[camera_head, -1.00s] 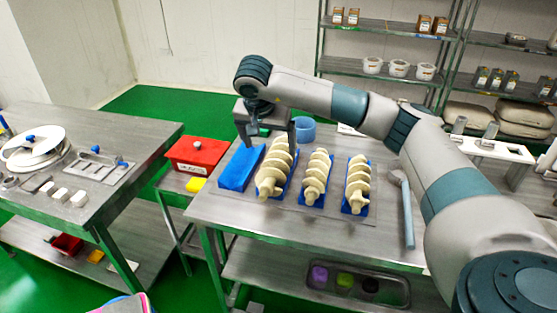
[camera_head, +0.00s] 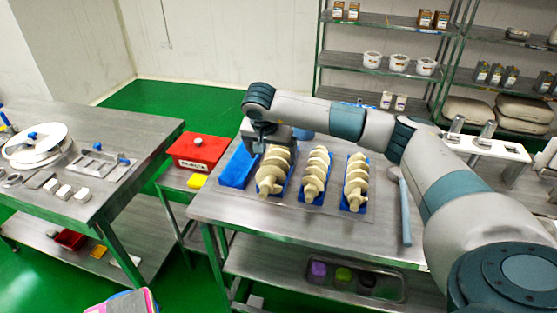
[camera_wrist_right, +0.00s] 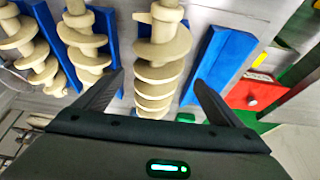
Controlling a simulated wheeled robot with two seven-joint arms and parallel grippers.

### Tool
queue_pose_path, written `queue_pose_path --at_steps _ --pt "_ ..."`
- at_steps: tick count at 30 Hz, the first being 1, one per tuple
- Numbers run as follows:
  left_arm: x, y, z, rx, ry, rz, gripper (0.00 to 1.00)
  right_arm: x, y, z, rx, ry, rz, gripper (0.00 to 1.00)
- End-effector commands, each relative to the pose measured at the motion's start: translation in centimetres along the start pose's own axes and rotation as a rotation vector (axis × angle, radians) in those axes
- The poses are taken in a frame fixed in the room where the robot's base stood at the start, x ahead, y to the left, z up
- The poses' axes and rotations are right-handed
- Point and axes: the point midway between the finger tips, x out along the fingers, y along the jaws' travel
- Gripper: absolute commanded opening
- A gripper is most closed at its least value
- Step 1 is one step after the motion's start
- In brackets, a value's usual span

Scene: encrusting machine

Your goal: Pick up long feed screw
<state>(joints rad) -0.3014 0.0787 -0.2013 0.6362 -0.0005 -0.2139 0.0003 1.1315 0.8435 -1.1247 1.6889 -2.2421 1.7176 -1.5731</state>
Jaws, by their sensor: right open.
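Three cream feed screws lie side by side on blue holders on the middle steel table. The leftmost screw (camera_head: 271,175) looks the longest; the middle screw (camera_head: 314,176) and right screw (camera_head: 356,184) look shorter. My right gripper (camera_head: 268,146) is over the far end of the leftmost screw. In the right wrist view my open fingers (camera_wrist_right: 157,92) stand on either side of that long screw (camera_wrist_right: 162,55), with nothing gripped. The gripper hides the screw's far end in the head view. My left gripper is not in view.
An empty blue holder (camera_head: 237,168) lies left of the long screw. A red box (camera_head: 198,150) stands beyond the table's left edge. A blue-handled tool (camera_head: 405,212) lies at the right. The table's front strip (camera_head: 300,230) is clear.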

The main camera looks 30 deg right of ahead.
Motion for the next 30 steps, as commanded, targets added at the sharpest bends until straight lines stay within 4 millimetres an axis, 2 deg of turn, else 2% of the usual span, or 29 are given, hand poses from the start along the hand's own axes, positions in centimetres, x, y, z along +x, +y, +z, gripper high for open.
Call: queue_pose_path --at_steps 9,15,30 --pt "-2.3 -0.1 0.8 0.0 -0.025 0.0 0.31 2.7 0.6 -0.7 0.0 -0.002 0.004 0.89" --pt "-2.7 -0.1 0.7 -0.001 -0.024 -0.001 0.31 4.8 0.6 -0.6 0.001 -0.001 0.003 0.89" --pt "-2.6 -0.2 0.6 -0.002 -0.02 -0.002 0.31 5.0 0.5 -0.6 0.0 0.0 0.001 0.89"
